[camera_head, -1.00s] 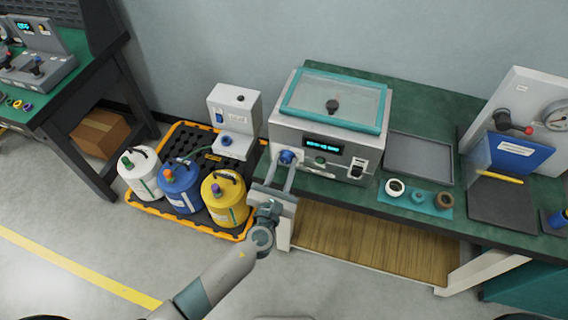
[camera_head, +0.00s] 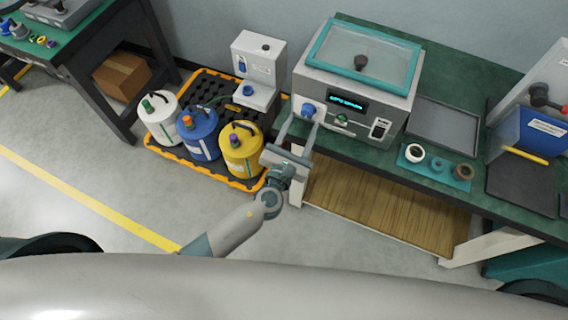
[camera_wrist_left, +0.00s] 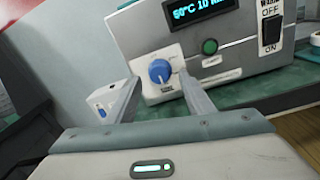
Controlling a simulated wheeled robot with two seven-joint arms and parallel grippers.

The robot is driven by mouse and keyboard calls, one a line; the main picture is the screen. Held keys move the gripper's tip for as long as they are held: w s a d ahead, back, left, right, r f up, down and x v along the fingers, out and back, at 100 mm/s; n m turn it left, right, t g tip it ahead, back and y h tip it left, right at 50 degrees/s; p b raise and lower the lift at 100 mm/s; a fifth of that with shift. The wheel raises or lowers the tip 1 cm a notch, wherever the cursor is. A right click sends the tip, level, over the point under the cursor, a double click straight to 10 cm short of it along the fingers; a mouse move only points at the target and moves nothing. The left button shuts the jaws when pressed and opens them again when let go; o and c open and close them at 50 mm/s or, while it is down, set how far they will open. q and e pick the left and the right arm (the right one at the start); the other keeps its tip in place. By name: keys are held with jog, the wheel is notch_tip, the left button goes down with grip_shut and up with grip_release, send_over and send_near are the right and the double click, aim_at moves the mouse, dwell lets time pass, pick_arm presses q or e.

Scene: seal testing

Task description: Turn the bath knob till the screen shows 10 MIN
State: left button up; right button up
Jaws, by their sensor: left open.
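The bath (camera_head: 358,85) is a grey box with a teal-rimmed clear lid on the green bench. Its blue knob (camera_head: 308,110) is at the left of the front face and also shows in the left wrist view (camera_wrist_left: 159,71). The lit screen (camera_wrist_left: 198,10) reads "50°C 10 M" in the wrist view, with the end cut off by tilt and blur. My left gripper (camera_head: 303,119) is open, with its two fingers pointing at the knob. In the wrist view the knob appears between the fingertips; contact cannot be told. My right gripper is not in view.
A green button (camera_wrist_left: 209,46) and a power switch (camera_wrist_left: 271,31) are right of the knob. A small white dispenser (camera_head: 259,62) stands left of the bath. Several jugs stand on a black and orange spill tray (camera_head: 168,146). A grey tray (camera_head: 443,128) is to the right.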

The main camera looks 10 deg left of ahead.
pick_arm(q)
jog(key=b+v, duration=0.3)
jog(key=v, duration=1.1)
jog(key=shift+s, duration=0.2)
jog(key=shift+a, duration=0.1)
jog(key=s+a+f+n+g+y, duration=0.15)
jog(key=a+f+n+g, duration=0.35)
jog(key=f, duration=0.8)
jog(key=s+a+f+n+g+y+b, duration=0.1)
jog(key=s+a+f+n, duration=0.25)
jog(key=f+n, duration=0.6)
jog(key=s+a+f+n+g+y, duration=0.25)
jog(key=a+f, duration=0.25)
jog(key=f, duration=1)
jog(key=s+a+f+n+g, duration=0.2)
jog(key=s+f+n, duration=0.4)
jog(key=s, duration=0.3)
jog(key=s+a+f+n+g+b, duration=0.1)
jog(key=s+a+f+n+g, duration=0.2)
jog(key=s+f+n, duration=0.3)
jog(key=s+a+f+n+g, duration=0.2)
jog(key=s+f+n, duration=0.4)
jog(key=s+n, duration=0.4)
jog(key=s+g, duration=0.1)
jog(key=s, duration=0.2)
jog(key=shift+s+a+f, duration=0.25)
jog(key=shift+s+a, duration=0.1)
